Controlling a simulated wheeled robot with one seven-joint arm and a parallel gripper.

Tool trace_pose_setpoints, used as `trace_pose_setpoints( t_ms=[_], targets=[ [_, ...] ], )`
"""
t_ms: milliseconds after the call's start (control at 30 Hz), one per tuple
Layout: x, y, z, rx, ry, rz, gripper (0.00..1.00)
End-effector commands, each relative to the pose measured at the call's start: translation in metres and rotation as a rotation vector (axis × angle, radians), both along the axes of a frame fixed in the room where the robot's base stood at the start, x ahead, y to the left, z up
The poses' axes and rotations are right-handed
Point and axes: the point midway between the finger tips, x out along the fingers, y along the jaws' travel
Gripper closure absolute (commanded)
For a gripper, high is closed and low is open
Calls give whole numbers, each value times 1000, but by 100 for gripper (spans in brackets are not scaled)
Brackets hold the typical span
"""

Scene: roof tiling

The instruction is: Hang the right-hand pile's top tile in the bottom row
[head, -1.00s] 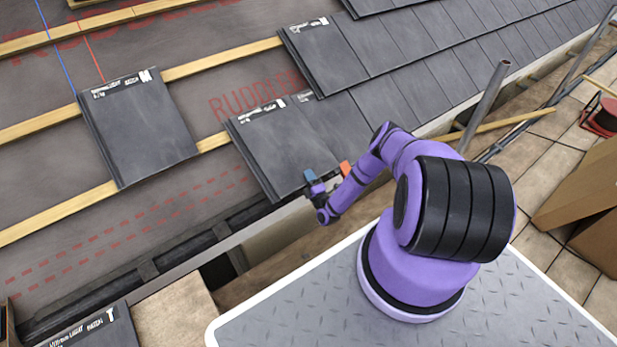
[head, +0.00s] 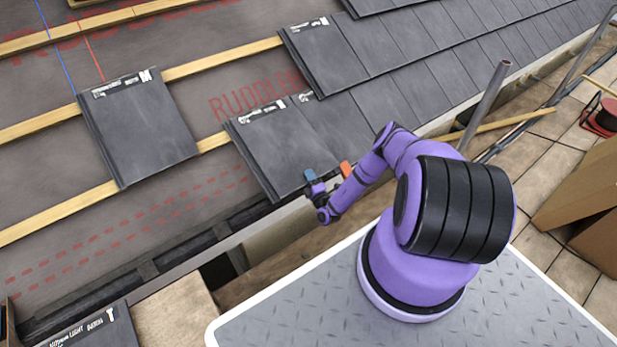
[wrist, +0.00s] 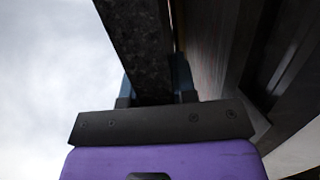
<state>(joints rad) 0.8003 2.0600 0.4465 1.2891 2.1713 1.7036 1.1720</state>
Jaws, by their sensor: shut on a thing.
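My gripper (head: 328,173), with one blue and one orange fingertip, is at the lower right corner of a dark grey tile (head: 268,152). It is shut on this tile. The tile is at the left end of the bottom row, beside the laid tiles, its labelled upper edge near the lower batten. I cannot tell whether it rests fully on the batten. In the wrist view, a dark slab (wrist: 138,40) stands between my fingers. A labelled tile (head: 92,330) shows at the bottom left, cut off by the frame; whether it tops a pile is hidden.
Another labelled tile (head: 138,130) lies alone across two battens to the left. Laid tiles (head: 430,95) cover the right side of the roof. A grey metal pole (head: 484,107) rises right of my arm. Cardboard boxes (head: 580,200) stand at the right. Bare underlay (head: 60,235) lies at left.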

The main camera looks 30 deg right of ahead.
Motion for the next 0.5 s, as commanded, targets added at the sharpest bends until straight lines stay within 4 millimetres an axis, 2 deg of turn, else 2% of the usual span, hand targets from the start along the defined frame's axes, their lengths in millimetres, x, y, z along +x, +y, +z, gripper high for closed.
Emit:
trace_pose_setpoints(
  t_ms=[267, 300, 400, 500],
  targets=[
    [0, 0, 1, 0, -3, -1, 100],
    [0, 0, 1, 0, -4, -1, 68],
    [0, 0, 0, 0, -3, -1, 45],
    [0, 0, 0, 0, -2, -1, 45]
  ],
)
